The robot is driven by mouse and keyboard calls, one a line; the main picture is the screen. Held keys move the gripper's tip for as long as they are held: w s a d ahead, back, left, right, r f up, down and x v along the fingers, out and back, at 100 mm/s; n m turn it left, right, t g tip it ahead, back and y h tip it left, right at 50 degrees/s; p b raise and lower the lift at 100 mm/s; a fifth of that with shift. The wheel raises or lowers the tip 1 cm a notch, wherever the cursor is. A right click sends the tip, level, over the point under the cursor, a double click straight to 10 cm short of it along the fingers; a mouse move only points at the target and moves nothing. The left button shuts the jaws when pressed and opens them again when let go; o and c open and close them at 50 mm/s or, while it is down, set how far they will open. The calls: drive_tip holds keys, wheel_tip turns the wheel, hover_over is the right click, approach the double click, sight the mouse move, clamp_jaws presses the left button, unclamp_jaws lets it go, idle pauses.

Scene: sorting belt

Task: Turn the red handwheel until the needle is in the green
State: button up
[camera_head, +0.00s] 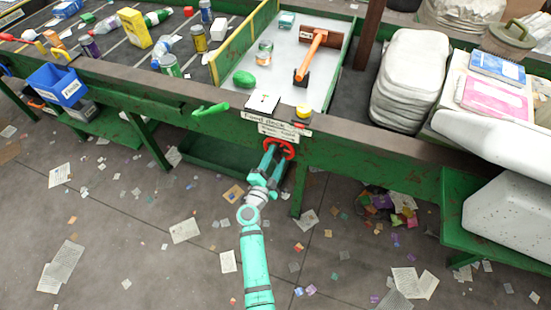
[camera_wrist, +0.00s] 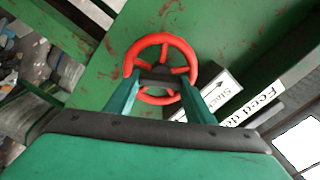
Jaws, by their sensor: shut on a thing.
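The red handwheel (camera_head: 279,149) sits on the front of the green belt frame, below a white label. In the wrist view the handwheel (camera_wrist: 162,50) shows its rim, spokes and dark hub. My gripper (camera_head: 270,160) reaches up to it from below. In the wrist view my gripper's two teal fingers (camera_wrist: 160,88) are at the lower part of the wheel, shut on it. A white box (camera_head: 263,102) above the label may be the gauge; its needle and any green zone are too small to make out.
The label (camera_head: 272,127) hangs just above the wheel. A blue bin (camera_head: 57,86) is at the left. Papers litter the floor.

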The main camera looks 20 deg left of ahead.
drive_tip(key=o, duration=1.1)
drive_tip(key=shift+c, duration=0.2)
drive_tip(key=shift+s, duration=0.1)
drive_tip(key=s, duration=1)
drive_tip(key=shift+s+a, duration=0.15)
drive_tip(key=shift+s, duration=0.2)
